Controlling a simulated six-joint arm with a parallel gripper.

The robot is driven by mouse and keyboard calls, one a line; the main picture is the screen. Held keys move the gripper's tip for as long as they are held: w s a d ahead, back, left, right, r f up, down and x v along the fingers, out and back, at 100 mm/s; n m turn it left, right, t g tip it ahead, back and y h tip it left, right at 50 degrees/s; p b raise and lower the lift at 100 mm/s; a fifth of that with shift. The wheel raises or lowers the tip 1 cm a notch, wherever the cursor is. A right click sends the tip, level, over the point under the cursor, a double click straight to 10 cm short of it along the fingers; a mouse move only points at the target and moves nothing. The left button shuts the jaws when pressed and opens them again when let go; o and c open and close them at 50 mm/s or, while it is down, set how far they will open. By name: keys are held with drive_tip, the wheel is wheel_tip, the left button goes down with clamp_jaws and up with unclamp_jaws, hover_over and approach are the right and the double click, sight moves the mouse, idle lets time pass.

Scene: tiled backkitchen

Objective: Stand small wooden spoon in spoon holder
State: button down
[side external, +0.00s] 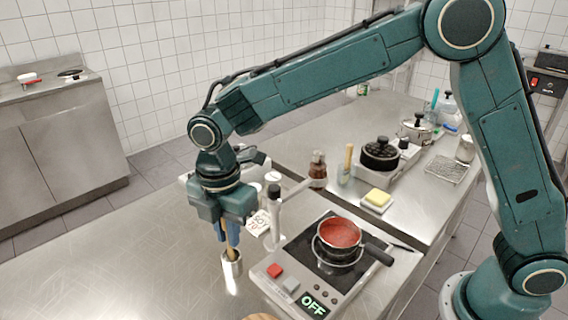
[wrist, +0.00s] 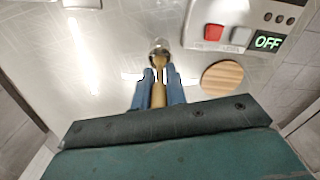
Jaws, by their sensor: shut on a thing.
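My gripper (side external: 229,233) points down and is shut on the small wooden spoon (side external: 230,251). In the wrist view, the spoon (wrist: 159,93) lies between the blue fingers of the gripper (wrist: 160,77). The spoon holder (side external: 232,268) is a small shiny metal cup standing on the steel counter, right below the gripper. In the side view, the spoon's lower end meets the cup's mouth. The holder (wrist: 159,44) also shows in the wrist view, with the spoon's end at its opening. How deep the spoon goes inside is hidden.
A hot plate (side external: 290,281) with a pot of red sauce (side external: 340,234) stands right of the holder; its display reads OFF. A round wooden board (wrist: 222,78) lies nearby. A grey post (side external: 275,215) rises close to my gripper. The counter to the left is clear.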

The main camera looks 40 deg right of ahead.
drive_tip(key=shift+f, duration=1.1)
drive_tip(key=c, duration=0.9)
unclamp_jaws()
drive_tip(key=shift+o, duration=0.2)
drive_tip(key=shift+r, duration=0.1)
drive_tip(key=shift+r, duration=2.8)
drive_tip(key=shift+r, duration=0.1)
